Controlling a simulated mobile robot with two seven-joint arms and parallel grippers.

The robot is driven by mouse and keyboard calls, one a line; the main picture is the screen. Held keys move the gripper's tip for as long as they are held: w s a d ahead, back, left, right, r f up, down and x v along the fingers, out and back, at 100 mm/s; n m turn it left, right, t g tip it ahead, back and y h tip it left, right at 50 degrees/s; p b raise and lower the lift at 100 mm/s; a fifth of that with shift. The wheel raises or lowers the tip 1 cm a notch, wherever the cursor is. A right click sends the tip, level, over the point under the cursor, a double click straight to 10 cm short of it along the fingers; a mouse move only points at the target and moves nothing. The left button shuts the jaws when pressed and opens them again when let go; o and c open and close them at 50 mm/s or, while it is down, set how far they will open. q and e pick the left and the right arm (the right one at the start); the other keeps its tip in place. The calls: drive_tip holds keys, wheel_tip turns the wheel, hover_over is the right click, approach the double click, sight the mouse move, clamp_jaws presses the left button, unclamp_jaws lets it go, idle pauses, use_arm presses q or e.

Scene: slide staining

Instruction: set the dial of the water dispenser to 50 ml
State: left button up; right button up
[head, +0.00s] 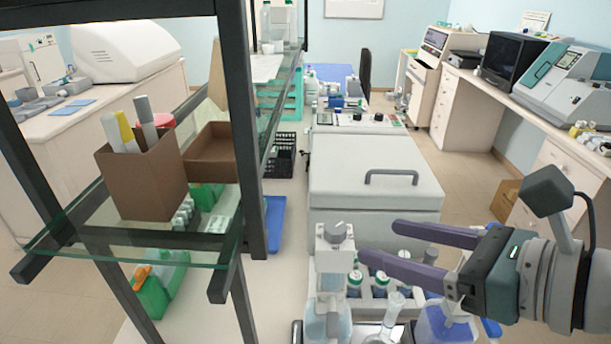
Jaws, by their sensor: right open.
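The water dispenser (333,262) stands upright at the lower middle, a grey head on a clear bottle. Its round grey dial (338,230) sits on top, with a light pointer mark; the scale is too small to read. My right gripper (380,241) comes in from the right, its two purple fingers spread open and empty. The fingertips point left towards the dispenser's head; the lower one looks close to it, and I cannot tell whether it touches. My left gripper is out of the picture.
Behind the dispenser is a large grey lidded machine (370,165). A rack with green-capped bottles (381,285) and a clear flask (394,308) stand just right of the dispenser. A glass shelf (90,240) with a dark frame and a brown box (145,180) fills the left.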

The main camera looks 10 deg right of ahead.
sight(336, 227)
drive_tip(key=x, duration=0.8)
drive_tip(key=shift+w+a, duration=0.1)
drive_tip(key=shift+a, duration=0.1)
clamp_jaws()
